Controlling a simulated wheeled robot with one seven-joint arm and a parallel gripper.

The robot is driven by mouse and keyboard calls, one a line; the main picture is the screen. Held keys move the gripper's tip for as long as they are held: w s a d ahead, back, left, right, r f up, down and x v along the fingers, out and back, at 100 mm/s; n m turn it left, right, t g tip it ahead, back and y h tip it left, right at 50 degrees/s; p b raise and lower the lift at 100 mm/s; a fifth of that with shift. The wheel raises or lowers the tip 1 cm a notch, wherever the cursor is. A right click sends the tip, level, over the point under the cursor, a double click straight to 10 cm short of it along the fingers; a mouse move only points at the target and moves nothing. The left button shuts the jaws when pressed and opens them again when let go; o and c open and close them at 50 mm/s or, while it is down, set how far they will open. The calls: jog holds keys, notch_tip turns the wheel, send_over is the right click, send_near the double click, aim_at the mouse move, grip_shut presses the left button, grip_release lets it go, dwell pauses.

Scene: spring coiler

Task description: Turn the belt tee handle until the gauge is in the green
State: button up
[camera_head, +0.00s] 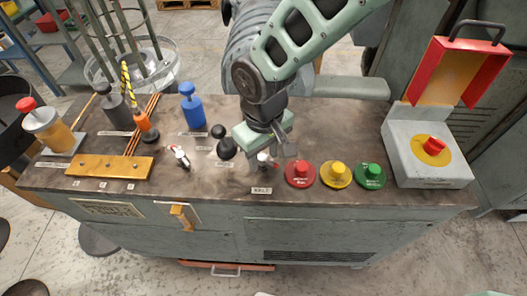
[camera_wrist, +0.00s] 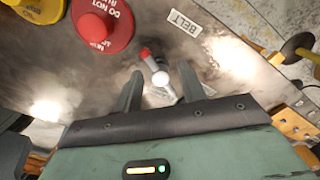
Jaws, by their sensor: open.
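The belt tee handle (camera_wrist: 154,68) is a pale bar with a red end and a round white hub; it lies between my fingers in the wrist view. The "BELT" label (camera_wrist: 184,22) is beside it, and this label also shows in the head view (camera_head: 261,190). My gripper (camera_wrist: 160,72) is open, with one finger on each side of the handle; I cannot tell whether either touches it. In the head view my gripper (camera_head: 276,152) points down over the bench and partly covers the handle (camera_head: 263,161). I see no readable gauge face or green zone.
Red (camera_head: 300,174), yellow (camera_head: 336,174) and green (camera_head: 370,175) buttons stand close to the right of the handle. Two black knobs (camera_head: 227,149) and another red-tipped handle (camera_head: 180,156) are to the left. A box with an open red lid (camera_head: 434,150) occupies the right end.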

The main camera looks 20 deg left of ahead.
grip_shut()
jog(key=shift+r+n+p, duration=0.1)
jog(key=shift+n+p, duration=0.35)
jog(key=shift+n, duration=1.65)
grip_release()
